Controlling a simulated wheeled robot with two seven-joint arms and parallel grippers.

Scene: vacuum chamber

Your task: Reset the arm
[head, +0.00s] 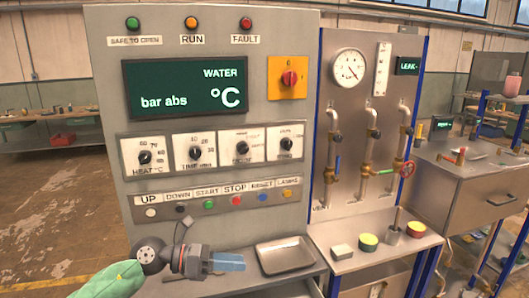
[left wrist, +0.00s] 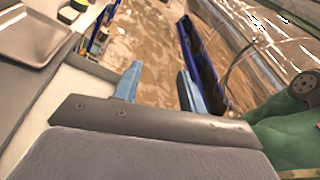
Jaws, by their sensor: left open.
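My left gripper (head: 228,262) comes in from the lower left of the head view, in front of the control panel and left of the metal tray. Its blue fingers also show in the left wrist view (left wrist: 157,88), spread apart with nothing between them. My left arm ends in a green sleeve at the bottom left. My right gripper is not in the head view. The control panel (head: 215,110) stands ahead with a WATER display (head: 185,87), several knobs and a row of buttons (head: 220,199).
A metal tray (head: 285,256) lies on the ledge right of my left gripper. Floor is open at left.

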